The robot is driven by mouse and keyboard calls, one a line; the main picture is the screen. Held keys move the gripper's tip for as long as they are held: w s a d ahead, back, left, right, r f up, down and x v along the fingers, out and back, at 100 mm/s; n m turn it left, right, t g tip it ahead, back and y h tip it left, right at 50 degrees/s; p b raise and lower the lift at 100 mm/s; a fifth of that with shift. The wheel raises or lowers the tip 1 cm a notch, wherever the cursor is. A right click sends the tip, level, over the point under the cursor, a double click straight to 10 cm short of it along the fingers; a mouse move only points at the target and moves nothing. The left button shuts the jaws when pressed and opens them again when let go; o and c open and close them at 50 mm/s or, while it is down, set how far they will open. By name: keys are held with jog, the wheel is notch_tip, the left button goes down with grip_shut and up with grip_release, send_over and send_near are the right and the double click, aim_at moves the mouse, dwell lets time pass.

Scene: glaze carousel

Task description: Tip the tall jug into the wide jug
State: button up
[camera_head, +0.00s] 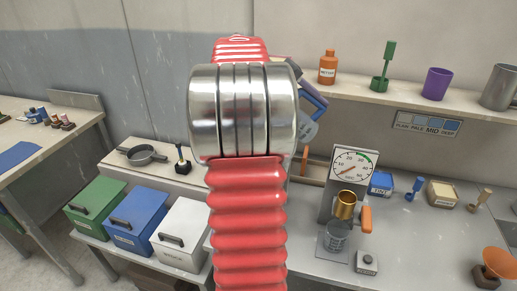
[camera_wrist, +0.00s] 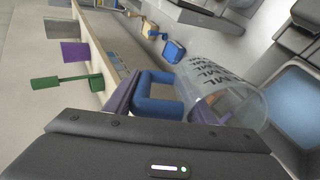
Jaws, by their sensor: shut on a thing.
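My gripper (camera_wrist: 158,106) is shut on the blue handle of a clear jug (camera_wrist: 222,85) with dark ML marks, in the wrist view. I take this to be the tall jug. In the head view my arm hides most of it; the blue handle (camera_head: 314,98) shows just right of the arm, held slanted above the bench. My gripper's purple-grey finger (camera_head: 286,66) shows beside it. I cannot pick out the wide jug for sure; my arm covers the middle of the head view. Whether the held jug contains liquid is unclear.
A dial stand (camera_head: 352,166) with a brass cup (camera_head: 345,205) and a small clear beaker (camera_head: 336,237) stands on the bench. A shelf behind holds an orange bottle (camera_head: 328,67) and purple cup (camera_head: 437,84). Green, blue and white boxes (camera_head: 181,234) stand at left.

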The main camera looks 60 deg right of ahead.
jog(key=shift+s+d+t+y+b, duration=0.15)
jog(key=shift+s+t+y+b, duration=0.2)
jog(key=shift+t, duration=0.35)
jog(key=shift+s+d+f+t+y+b, duration=0.1)
jog(key=shift+f+t+y+b, duration=0.15)
jog(key=shift+f, duration=0.2)
jog(key=shift+s+d+f+t+y+b, duration=0.1)
jog(key=shift+f+t, duration=0.25)
jog(key=shift+f, duration=0.1)
jog(key=shift+s+d+f+t+y+b, duration=0.2)
jog(key=shift+s+f+t, duration=0.2)
jog(key=shift+f, duration=0.2)
jog(key=shift+s+d+f+t+y+b, duration=0.2)
jog(key=shift+s+f+t, duration=0.15)
jog(key=shift+f, duration=0.2)
jog(key=shift+s+d+f+t+y+b, duration=0.25)
jog(key=shift+s+f+t+y+b, duration=0.2)
jog(key=shift+f+t, duration=0.3)
jog(key=shift+s+d+f+t+y+b, duration=0.25)
jog(key=shift+s+f+t+y+b, duration=0.2)
jog(key=shift+f+t, duration=0.35)
jog(key=shift+s+d+f+t+y+b, duration=0.25)
jog(key=shift+s+f+t+y+b, duration=0.25)
jog(key=shift+t, duration=0.4)
jog(key=shift+w, duration=0.15)
